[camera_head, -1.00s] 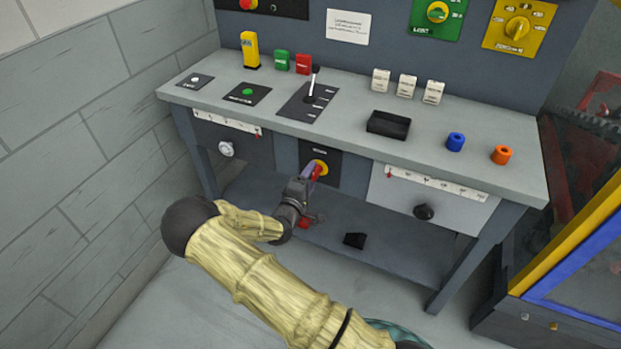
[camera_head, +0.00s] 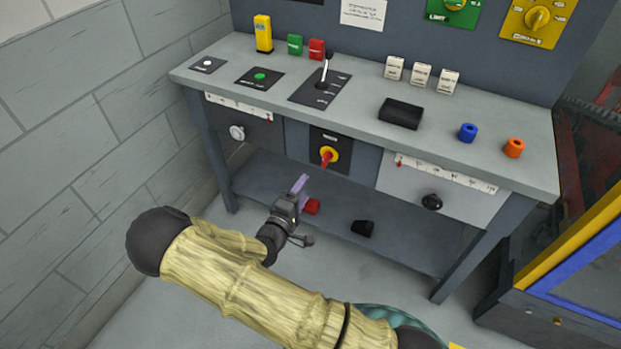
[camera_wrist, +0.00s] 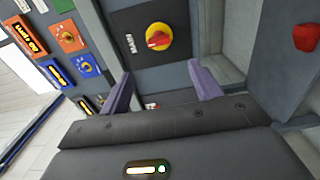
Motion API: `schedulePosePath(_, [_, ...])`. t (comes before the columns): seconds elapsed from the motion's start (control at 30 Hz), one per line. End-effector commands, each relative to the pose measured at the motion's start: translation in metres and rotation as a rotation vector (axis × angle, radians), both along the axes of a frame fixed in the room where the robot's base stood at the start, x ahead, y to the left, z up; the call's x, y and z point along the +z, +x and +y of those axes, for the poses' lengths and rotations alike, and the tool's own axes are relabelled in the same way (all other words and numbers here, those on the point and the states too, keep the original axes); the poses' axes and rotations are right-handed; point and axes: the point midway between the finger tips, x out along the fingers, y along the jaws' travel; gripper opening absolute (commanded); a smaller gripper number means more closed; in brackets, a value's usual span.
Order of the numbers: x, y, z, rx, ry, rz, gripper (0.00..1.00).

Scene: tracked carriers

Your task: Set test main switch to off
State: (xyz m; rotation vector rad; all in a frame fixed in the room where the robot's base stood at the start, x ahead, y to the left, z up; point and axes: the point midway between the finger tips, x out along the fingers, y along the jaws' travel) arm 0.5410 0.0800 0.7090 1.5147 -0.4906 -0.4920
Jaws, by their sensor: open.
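The main switch (camera_head: 329,156) is a red handle on a yellow disc, on a black plate in the front of the grey bench, between two drawers. In the head view its handle points roughly downward, slightly to the left. The wrist view shows the switch (camera_wrist: 158,38) with the label MAIN beside it; the handle is seen between and beyond the fingers. My gripper (camera_head: 302,190) is open and empty, in front of and below the switch, apart from it. In the wrist view its two purple fingers (camera_wrist: 160,82) stand wide apart.
A red object (camera_head: 312,206) and black piece (camera_head: 363,229) sit low, near the lower shelf (camera_head: 270,178). A lever (camera_head: 325,72) and black tray (camera_head: 401,113) are on the bench top.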

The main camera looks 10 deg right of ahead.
Motion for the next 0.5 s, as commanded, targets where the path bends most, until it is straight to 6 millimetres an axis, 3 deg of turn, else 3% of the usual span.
schedulePosePath(0.23, [0.0,-0.035,0.027,0.003,0.0,0.001,0.64])
schedulePosePath(0.5, [0.0,-0.044,0.032,0.0,-0.001,0.001,0.64])
